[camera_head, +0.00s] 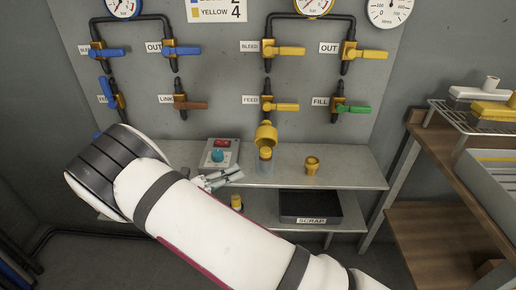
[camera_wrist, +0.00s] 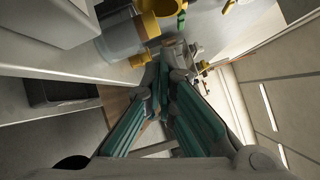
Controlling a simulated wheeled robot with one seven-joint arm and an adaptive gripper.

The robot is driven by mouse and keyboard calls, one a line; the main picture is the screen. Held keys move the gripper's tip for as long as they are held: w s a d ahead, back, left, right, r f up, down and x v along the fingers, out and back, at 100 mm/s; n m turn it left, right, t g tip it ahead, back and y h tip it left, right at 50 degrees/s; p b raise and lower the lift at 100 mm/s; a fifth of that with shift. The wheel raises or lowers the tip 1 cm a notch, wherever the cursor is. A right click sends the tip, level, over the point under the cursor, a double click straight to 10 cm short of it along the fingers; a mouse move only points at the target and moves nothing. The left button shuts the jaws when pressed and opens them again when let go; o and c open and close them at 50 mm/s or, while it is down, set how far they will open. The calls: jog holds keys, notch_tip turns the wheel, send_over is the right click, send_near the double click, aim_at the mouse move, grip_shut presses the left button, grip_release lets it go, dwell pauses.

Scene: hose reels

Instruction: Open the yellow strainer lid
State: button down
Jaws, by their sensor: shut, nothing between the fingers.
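The yellow strainer lid (camera_head: 266,132) stands tipped up above the clear strainer jar (camera_head: 265,167), at the back of the grey shelf. It looks swung back from the yellow collar at the jar's mouth. In the wrist view, the clear jar (camera_wrist: 122,38) is at the upper left, with the yellow lid (camera_wrist: 160,7) at the top edge, partly cut off. My gripper (camera_head: 238,175) is shut and empty, low and to the left of the jar. In the wrist view, my gripper's fingertips (camera_wrist: 164,74) meet just below and right of the jar; I see no contact with the lid.
A grey box with a blue knob (camera_head: 217,155) stands left of the jar. A loose yellow fitting (camera_head: 312,165) stands to its right. The black scrap bin (camera_head: 310,207) is on the lower shelf. Valve handles line the panel (camera_head: 220,80) behind. A wooden bench (camera_head: 440,150) stands right.

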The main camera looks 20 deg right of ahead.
jog(key=s+n+t, duration=0.2)
jog(key=s+t, duration=0.1)
jog(key=t, duration=0.1)
jog(key=h, duration=0.1)
send_near(266, 133)
jog(key=shift+g, duration=0.3)
jog(key=s+d, duration=0.1)
jog(key=d, duration=0.1)
jog(key=s+d+f, duration=0.1)
jog(key=s+d, duration=0.1)
jog(key=shift+s+f, duration=0.15)
jog(key=shift+f, duration=0.05)
jog(key=shift+w+d+r, duration=0.25)
jog(key=shift+w+r, duration=0.05)
jog(key=shift+w, duration=0.3)
jog(key=shift+w+d+r, duration=0.25)
jog(key=shift+w, duration=0.4)
jog(key=shift+w+d+r, duration=0.25)
jog(key=shift+w+r, duration=0.05)
jog(key=shift+w, duration=0.3)
jog(key=shift+r, duration=0.1)
jog(key=shift+w+d+r+n+y+p, duration=0.2)
jog(key=shift+r+n+y+p, duration=0.3)
jog(key=shift+n+p, duration=0.35)
jog(key=shift+w+d+r+n+y+p, duration=0.1)
jog(key=shift+w+r+n+y+p, duration=0.05)
jog(key=shift+w+n+y+p, duration=0.25)
jog(key=shift+w+d+r+n+y+p, duration=0.1)
jog(key=shift+w+r+n+y+p, duration=0.15)
jog(key=shift+w, duration=0.25)
